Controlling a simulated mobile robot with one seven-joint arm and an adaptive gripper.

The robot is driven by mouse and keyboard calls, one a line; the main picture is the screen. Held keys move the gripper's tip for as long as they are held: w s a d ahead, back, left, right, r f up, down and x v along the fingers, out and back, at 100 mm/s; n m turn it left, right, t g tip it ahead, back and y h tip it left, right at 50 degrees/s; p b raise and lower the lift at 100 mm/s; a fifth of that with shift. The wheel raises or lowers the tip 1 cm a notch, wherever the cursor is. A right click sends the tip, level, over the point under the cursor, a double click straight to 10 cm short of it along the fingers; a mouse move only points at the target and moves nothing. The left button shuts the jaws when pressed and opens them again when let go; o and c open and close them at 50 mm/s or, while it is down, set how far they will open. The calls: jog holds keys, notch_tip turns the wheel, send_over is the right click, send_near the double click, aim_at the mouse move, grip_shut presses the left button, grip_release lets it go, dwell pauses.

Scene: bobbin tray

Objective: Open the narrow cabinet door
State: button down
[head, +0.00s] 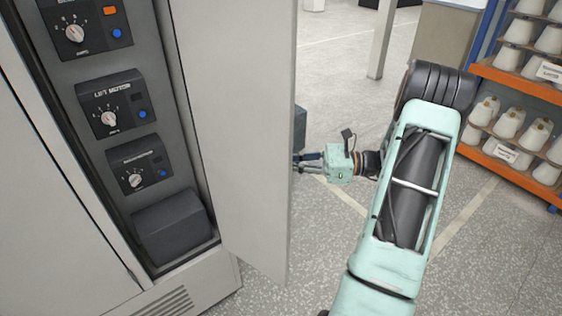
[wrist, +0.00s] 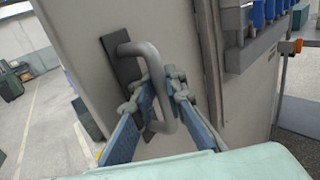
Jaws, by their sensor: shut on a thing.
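The narrow cabinet door (head: 240,130) is a light grey panel standing open in the head view, swung out from the cabinet (head: 190,285). Its inner face is toward the head camera, so the handle side is hidden there. In the wrist view the grey bar handle (wrist: 163,85) stands on a dark plate on the door's outer face (wrist: 90,60). My gripper (wrist: 160,100) has its blue fingers on both sides of the handle bar and is shut on it. In the head view my gripper (head: 303,158) is at the door's far edge, its fingertips partly hidden behind it.
Inside the cabinet are several dark control boxes with dials (head: 113,108) and a plain dark box (head: 173,227) at the bottom. A shelf rack with white bobbins (head: 508,122) stands at the right. The floor (head: 480,250) right of my arm is clear.

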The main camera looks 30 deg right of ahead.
jog(key=shift+d, duration=0.15)
jog(key=c, duration=2)
grip_release()
jog(key=shift+s, duration=0.1)
jog(key=v, duration=1.2)
